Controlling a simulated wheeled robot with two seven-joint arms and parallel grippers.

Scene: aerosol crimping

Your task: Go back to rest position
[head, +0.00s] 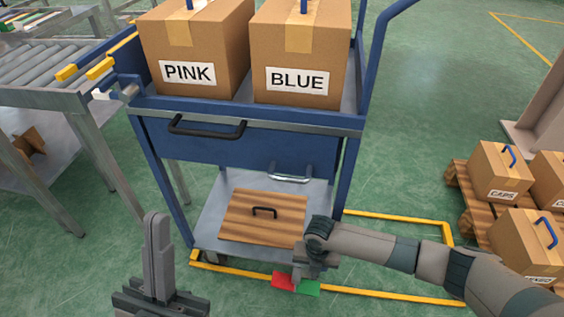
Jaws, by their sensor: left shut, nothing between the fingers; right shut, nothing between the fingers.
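My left gripper (157,222) stands upright at the lower left, in front of the blue cart (250,146). Its fingers are together with nothing between them. My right arm reaches in from the right edge. My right gripper (297,278) is at its end, near the front right corner of the cart's lower shelf. It is shut and empty, its fingers partly hidden by the wrist and small in view.
Boxes marked PINK (196,50) and BLUE (301,60) stand on the cart. A wooden board (262,226) with a black handle lies on its lower shelf. A roller conveyor (45,75) is at left. Cartons (500,172) sit on a pallet at right. Red and green patches (308,288) show below the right gripper.

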